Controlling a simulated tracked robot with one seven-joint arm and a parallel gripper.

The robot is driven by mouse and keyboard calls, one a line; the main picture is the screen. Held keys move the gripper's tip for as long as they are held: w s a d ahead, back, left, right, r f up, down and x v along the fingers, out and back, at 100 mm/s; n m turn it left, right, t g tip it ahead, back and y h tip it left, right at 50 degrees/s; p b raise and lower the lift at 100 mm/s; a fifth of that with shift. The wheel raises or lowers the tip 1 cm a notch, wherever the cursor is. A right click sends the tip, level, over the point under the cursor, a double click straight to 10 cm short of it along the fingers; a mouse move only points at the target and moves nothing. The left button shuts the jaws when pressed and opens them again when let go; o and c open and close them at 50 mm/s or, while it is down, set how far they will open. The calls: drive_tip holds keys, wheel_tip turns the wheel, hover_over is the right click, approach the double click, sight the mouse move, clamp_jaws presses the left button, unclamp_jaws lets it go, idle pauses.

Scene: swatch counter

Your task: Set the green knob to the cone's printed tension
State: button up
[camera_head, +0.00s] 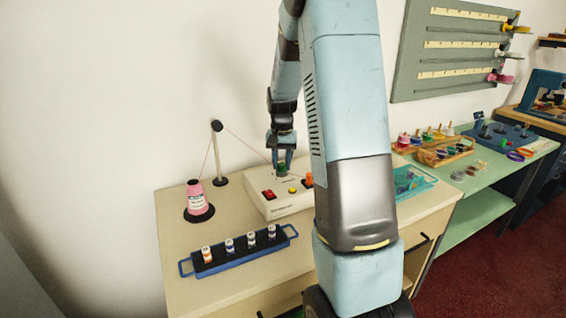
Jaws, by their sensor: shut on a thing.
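The green knob (283,168) is on top of a cream-coloured machine box (282,205) on the counter. My gripper (283,165) points down from above and is shut on the green knob. The knob's pointer and scale are too small or hidden to read. The pink thread cone (197,198) stands upright on a black base at the left, with a white printed label. The label's print is too small to read. My arm hides the right part of the machine box.
A thread post (220,165) stands behind the cone. A blue tray (230,264) with several spools lies in front. A teal tray (412,184) is right of my arm.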

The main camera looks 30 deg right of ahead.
sight(281, 164)
drive_tip(key=shift+w+r+m, duration=0.15)
drive_tip(key=shift+m, duration=0.55)
drive_tip(key=o, duration=1)
drive_tip(key=shift+o, duration=0.2)
wheel_tip(281, 164, up, 14)
drive_tip(key=shift+f, duration=0.25)
